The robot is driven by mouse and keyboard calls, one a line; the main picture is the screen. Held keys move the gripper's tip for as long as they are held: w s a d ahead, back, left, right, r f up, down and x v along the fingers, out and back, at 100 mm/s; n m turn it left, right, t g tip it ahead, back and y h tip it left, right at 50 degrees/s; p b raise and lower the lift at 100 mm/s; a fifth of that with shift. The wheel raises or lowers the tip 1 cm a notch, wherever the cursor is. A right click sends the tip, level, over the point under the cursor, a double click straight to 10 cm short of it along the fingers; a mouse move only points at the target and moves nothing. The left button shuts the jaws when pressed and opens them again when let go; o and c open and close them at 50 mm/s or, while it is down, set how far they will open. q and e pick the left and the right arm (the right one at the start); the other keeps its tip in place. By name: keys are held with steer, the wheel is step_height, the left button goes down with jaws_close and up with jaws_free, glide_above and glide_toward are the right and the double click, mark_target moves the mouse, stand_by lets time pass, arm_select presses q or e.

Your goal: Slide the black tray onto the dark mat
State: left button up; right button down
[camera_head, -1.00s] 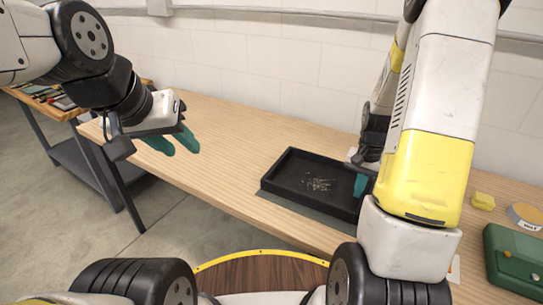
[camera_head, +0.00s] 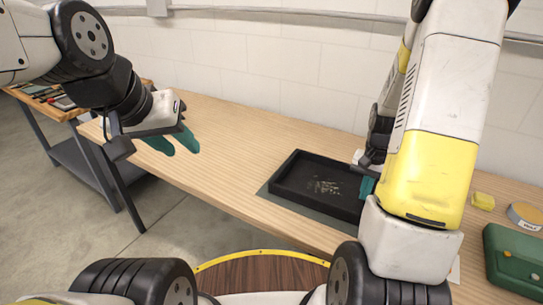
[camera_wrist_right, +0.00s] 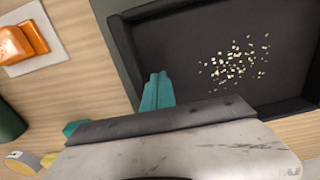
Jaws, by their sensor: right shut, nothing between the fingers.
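The black tray (camera_head: 305,201), a shallow open box with pale crumbs inside, sits over the dark mat (camera_head: 277,202). A strip of mat shows along its front left side, and in the right wrist view another strip (camera_wrist_right: 121,55) shows beyond the tray wall (camera_wrist_right: 122,60). My right gripper (camera_head: 367,187) is at the tray's right end, partly hidden by my arm. In the right wrist view its teal fingers (camera_wrist_right: 158,92) are together, just inside the tray wall, holding nothing. My left gripper (camera_head: 173,142) is open and empty above the table's left part.
A green case (camera_head: 514,262), a tape roll (camera_head: 524,216) and a yellow block (camera_head: 483,201) stand on the right of the wooden table. An orange item (camera_wrist_right: 22,40) lies on a white card in the right wrist view. The table left of the tray is clear.

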steer(key=shift+w+a, duration=0.2)
steer(key=shift+a, duration=0.05)
steer(key=shift+r, duration=0.1)
step_height(320, 180, up, 9)
stand_by(0.8)
steer(key=s+a+r+n+t+y, duration=0.1)
steer(key=s+a+r+n+t, duration=0.2)
steer(key=s+a+r, duration=0.3)
steer(key=s+a+r+n+t+y, duration=0.1)
steer(key=s+a+r+n+t, duration=0.2)
steer(key=s+a+r, duration=0.4)
steer(key=a+r+n, duration=0.1)
steer(key=a+r, duration=0.3)
steer(key=r, duration=0.1)
steer(key=shift+s, duration=0.15)
steer(key=shift+d, duration=0.1)
